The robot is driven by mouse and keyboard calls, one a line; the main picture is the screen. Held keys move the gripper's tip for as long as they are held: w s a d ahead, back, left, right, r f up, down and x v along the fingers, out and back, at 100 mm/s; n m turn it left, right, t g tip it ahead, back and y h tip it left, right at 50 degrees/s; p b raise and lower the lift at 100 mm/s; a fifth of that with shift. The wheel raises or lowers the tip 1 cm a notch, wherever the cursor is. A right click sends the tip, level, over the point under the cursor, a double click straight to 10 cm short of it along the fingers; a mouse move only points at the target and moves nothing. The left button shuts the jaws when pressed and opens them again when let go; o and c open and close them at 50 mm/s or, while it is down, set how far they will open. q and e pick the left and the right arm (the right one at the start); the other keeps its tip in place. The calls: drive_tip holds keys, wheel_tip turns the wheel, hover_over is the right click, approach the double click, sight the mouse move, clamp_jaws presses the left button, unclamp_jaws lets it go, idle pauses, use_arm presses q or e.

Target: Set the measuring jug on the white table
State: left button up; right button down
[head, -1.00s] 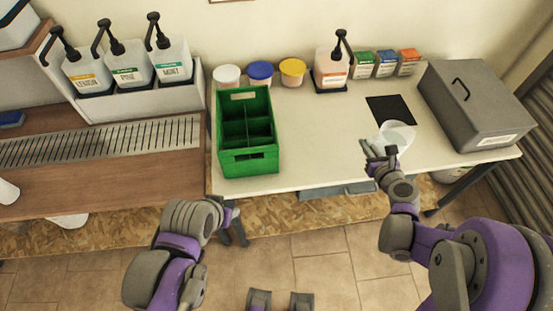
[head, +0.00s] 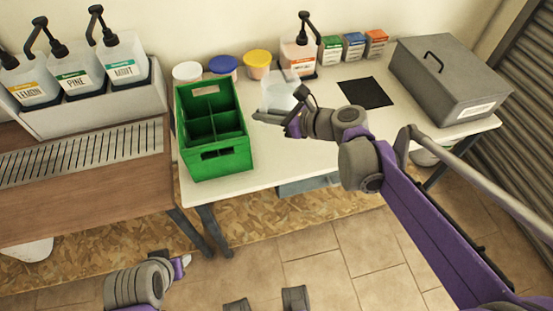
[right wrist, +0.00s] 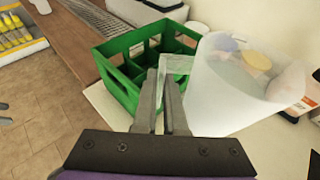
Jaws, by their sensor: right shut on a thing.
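The clear measuring jug (head: 280,94) is over the white table (head: 412,113), just right of the green crate. It shows large and translucent in the right wrist view (right wrist: 228,95), with its handle toward the fingers. My right gripper (head: 277,122) is shut on the jug's handle; its fingers also show in the right wrist view (right wrist: 163,88). Whether the jug's base touches the table, I cannot tell. My left gripper (head: 183,262) is low at the front, away from the table; its finger state is unclear.
The green divided crate (head: 222,165) stands close left of the jug. Behind are lidded tubs (head: 223,67), a pump bottle (head: 298,58) and small boxes (head: 353,46). A black mat (head: 366,92) lies clear on the right, beside a grey lidded box (head: 450,80).

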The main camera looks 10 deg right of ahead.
drive_tip(key=shift+n+y, duration=0.3)
drive_tip(key=shift+s+a+f+b, duration=0.2)
drive_tip(key=shift+f+b, duration=0.7)
drive_tip(key=shift+f, duration=1.85)
drive_tip(key=shift+s+a+f+b, duration=0.15)
drive_tip(key=shift+f+b, duration=0.75)
drive_tip(key=shift+f, duration=1.85)
drive_tip(key=shift+s+a+f+b, duration=0.2)
drive_tip(key=shift+f+b, duration=0.7)
drive_tip(key=shift+f, duration=1.85)
drive_tip(key=shift+f, duration=0.2)
drive_tip(key=c, duration=1)
unclamp_jaws()
